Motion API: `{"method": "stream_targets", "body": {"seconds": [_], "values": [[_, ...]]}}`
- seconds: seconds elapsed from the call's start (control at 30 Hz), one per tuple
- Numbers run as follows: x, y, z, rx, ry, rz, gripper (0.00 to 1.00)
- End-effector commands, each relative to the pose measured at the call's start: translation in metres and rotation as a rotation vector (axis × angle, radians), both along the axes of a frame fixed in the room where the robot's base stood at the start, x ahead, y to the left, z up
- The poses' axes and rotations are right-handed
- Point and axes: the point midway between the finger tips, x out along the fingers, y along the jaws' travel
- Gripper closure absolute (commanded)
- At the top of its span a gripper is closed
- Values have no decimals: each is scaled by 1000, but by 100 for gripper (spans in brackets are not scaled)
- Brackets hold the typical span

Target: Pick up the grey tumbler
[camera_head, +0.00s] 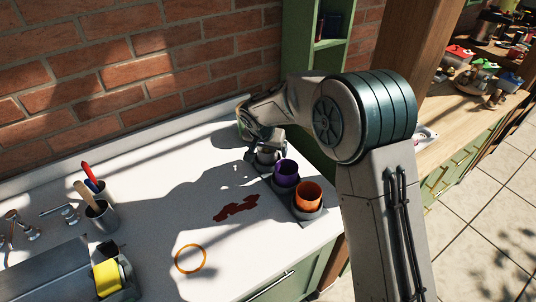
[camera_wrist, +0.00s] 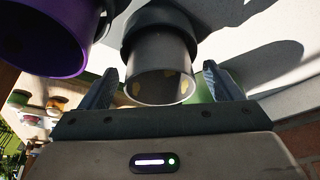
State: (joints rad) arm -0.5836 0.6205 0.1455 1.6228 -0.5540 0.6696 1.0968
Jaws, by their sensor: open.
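The grey tumbler (camera_head: 267,156) stands at the far end of a row of cups on the counter, partly hidden by my gripper in the head view. In the wrist view the grey tumbler (camera_wrist: 158,62) is in the middle, its open rim toward the camera. My gripper (camera_wrist: 158,82) is open, with one finger on each side of the tumbler and a visible gap on both sides. In the head view my gripper (camera_head: 264,140) is over the tumbler; its fingertips are hard to make out.
A purple cup (camera_head: 286,172) stands close beside the tumbler, then an orange cup (camera_head: 308,194) in a dark holder (camera_head: 306,214). A dark red stain (camera_head: 236,208) and an orange ring (camera_head: 190,258) lie on the counter. A utensil pot (camera_head: 102,216) stands left. The brick wall (camera_head: 150,70) is behind.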

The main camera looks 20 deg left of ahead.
Motion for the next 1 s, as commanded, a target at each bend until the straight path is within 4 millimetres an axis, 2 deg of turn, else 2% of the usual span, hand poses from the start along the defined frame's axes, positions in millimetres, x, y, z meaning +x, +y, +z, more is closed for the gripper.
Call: {"method": "stream_targets", "body": {"seconds": [0.23,0.27,0.4,0.43,0.77,0.87,1.0], "values": [[1,0,-3,1,-1,0,14],[1,0,-3,1,-1,0,17],[1,0,-2,1,-1,0,56],[1,0,-2,1,-1,0,63],[2,0,1,1,-2,-1,63],[2,0,14,5,-6,-1,63],[3,0,41,5,-7,-1,63]]}}
